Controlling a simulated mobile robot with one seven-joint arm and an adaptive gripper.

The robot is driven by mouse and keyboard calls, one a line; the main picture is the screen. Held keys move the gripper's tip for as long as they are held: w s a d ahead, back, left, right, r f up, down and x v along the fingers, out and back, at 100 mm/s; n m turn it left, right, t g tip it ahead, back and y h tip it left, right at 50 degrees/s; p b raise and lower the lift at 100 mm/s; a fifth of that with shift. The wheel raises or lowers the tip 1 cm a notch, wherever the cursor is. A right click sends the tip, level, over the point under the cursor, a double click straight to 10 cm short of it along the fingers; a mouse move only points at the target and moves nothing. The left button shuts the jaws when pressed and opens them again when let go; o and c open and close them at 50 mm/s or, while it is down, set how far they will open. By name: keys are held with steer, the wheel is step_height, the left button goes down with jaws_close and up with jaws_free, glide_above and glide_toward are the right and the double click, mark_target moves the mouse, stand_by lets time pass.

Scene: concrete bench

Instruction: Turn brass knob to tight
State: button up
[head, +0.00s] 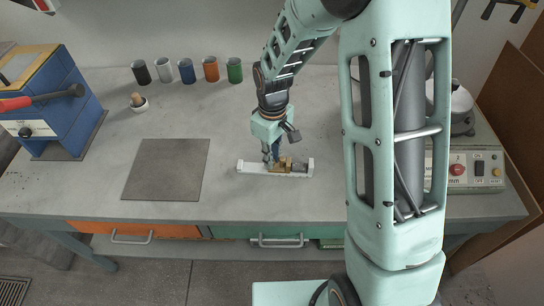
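A brass knob (283,164) sits on a white strip-like base (249,167) on the concrete bench, right of the picture's middle. My gripper (271,162) points down right at the brass part, over the middle of the base. Its fingers overlap the left side of the brass in this view. I cannot tell whether they touch the knob or how far apart they are. Any tight mark on the base is too small to read.
A dark square mat (166,170) lies left of the base. Several coloured cups (187,71) stand in a row at the back. A blue machine with a red lever (52,101) is far left; a control box with a red button (466,170) is right.

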steer(key=o, duration=0.4)
steer(key=shift+c, duration=0.2)
step_height(320, 180, up, 12)
stand_by(0.5)
